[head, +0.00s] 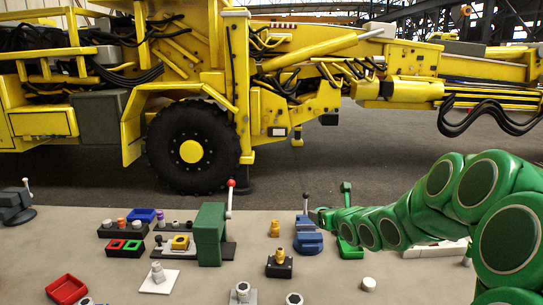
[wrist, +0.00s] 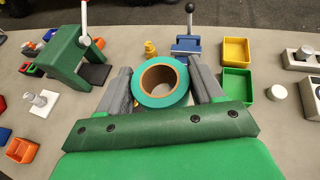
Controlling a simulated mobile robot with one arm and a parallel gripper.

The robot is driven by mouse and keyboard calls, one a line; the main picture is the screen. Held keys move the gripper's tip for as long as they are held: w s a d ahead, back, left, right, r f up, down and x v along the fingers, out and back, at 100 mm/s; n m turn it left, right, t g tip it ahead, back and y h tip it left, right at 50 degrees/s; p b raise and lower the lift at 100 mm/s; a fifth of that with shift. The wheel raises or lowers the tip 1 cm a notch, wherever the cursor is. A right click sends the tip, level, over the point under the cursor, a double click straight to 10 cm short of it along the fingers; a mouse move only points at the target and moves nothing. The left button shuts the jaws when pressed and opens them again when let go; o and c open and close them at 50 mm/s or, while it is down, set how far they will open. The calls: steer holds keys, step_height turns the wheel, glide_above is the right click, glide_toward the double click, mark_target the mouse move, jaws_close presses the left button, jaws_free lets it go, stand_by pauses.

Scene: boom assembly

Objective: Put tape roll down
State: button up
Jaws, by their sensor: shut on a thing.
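The tape roll (wrist: 144,95) has a teal-green outside and a brown cardboard core, with its open hole facing the wrist camera. My gripper (wrist: 160,70) is shut on it, with one grey finger on its left side and one on its right. In the wrist view the table (wrist: 121,61) shows beyond and around the roll. I cannot tell how high the roll is above the table. In the head view my green arm reaches in from the right, and the roll cannot be made out there.
A green press (head: 209,235) with a red-knobbed lever stands left of centre. A blue vise (head: 307,241) stands beyond the roll, near a yellow part (wrist: 150,48). Yellow (wrist: 236,50) and green (wrist: 236,86) trays lie to the right. A red tray (head: 66,289) lies front left.

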steer(key=shift+w+a+r, duration=0.25)
steer(key=shift+r, duration=0.25)
steer(key=shift+w+a+r, duration=0.2)
steer(key=shift+a+r, duration=0.05)
steer(key=shift+r, duration=0.25)
step_height(320, 180, up, 11)
stand_by(0.4)
steer(key=shift+a+f+h, duration=0.2)
steer(key=shift+f+h, duration=0.1)
steer(key=shift+f, duration=0.2)
steer(key=shift+w+a+f+m+h, duration=0.15)
steer(key=shift+a+f+m+h, duration=0.2)
steer(key=shift+f, duration=0.35)
steer(key=shift+w+a+f+m+h, duration=0.15)
steer(key=shift+a+f+m+h, duration=0.15)
steer(key=shift+f, duration=0.4)
steer(key=a+m+h, duration=0.1)
steer(key=f+m+h, duration=0.1)
steer(key=h, duration=0.1)
steer(key=a+f+m+h, duration=0.1)
steer(key=m, duration=0.1)
steer(key=shift+w+a+f+t+h, duration=0.15)
steer(key=shift+w+a+t+h, duration=0.15)
steer(key=shift+w, duration=0.1)
